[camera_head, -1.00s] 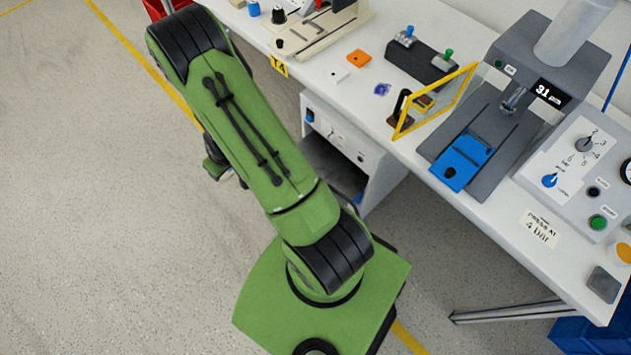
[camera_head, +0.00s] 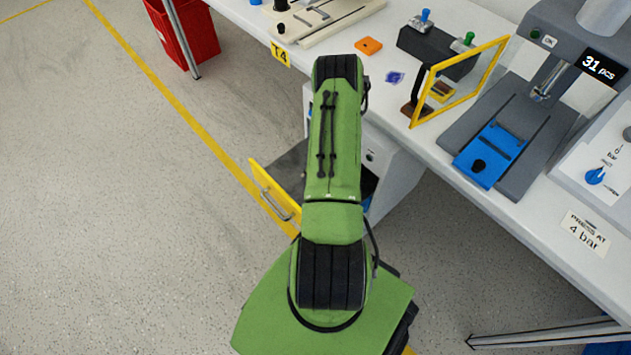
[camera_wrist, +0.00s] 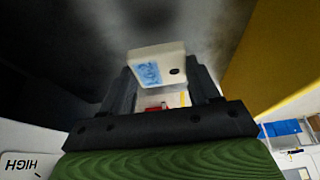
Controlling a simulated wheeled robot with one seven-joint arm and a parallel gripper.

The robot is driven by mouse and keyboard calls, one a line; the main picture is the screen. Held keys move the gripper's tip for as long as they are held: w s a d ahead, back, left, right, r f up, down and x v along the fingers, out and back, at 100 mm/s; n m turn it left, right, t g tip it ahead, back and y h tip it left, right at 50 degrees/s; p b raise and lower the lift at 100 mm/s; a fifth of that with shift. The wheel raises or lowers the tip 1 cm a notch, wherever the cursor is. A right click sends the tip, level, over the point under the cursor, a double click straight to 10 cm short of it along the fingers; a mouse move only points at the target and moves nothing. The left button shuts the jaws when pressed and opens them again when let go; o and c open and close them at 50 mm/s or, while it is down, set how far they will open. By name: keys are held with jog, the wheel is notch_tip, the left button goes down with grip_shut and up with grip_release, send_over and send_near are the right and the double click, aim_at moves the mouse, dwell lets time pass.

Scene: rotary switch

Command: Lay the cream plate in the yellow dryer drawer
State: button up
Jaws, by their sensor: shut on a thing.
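In the wrist view the cream plate (camera_wrist: 160,53) has a blue printed patch and a dark hole. My gripper (camera_wrist: 160,78) is shut on it, with one black finger at each side. The yellow drawer front (camera_head: 275,196) stands pulled out left of my arm in the head view, with a metal handle. Its yellow panel (camera_wrist: 270,50) also fills the right of the wrist view. Dark grey surfaces lie around and beyond the plate there; I cannot tell whether it touches them. My gripper is hidden behind my arm in the head view.
The white dryer cabinet (camera_head: 401,190) stands under the table, partly behind my arm. The table (camera_head: 440,160) carries a yellow-framed guard (camera_head: 459,80), an orange plate (camera_head: 368,45) and a grey press with a blue slide (camera_head: 488,154). A red bin (camera_head: 190,35) stands at upper left. Floor at left is clear.

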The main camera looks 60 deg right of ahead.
notch_tip(320, 180, down, 3)
jog(key=shift+f+b, duration=0.2)
jog(key=shift+b, duration=0.3)
jog(key=o, duration=1)
jog(key=shift+o, duration=0.2)
